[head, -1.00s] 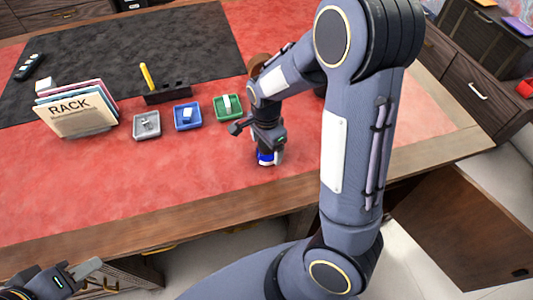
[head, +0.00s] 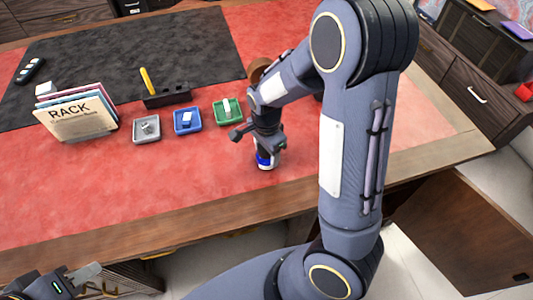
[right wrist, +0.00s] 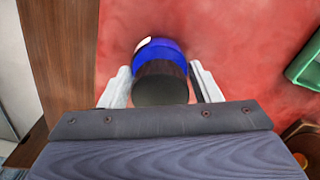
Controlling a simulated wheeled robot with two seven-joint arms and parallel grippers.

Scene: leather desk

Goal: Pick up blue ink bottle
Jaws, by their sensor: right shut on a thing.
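The blue ink bottle (head: 266,161) stands on the red desk top, below my right gripper (head: 265,147) in the head view. In the right wrist view the bottle (right wrist: 158,50) shows a blue body, a bit of white and a dark cap. The two pale fingers of my right gripper (right wrist: 160,88) lie on either side of the dark cap, shut on it. The bottle looks upright, and I cannot tell whether it touches the desk. My left gripper (head: 85,272) is at the lower left, off the desk's front edge, only partly in view, and its jaw opening is unclear.
Grey (head: 146,129), blue (head: 187,120) and green (head: 228,111) trays holding small items sit left of my right gripper. A RACK file holder (head: 78,118) and a black pen holder (head: 167,95) stand farther left. The red desk top in front is clear.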

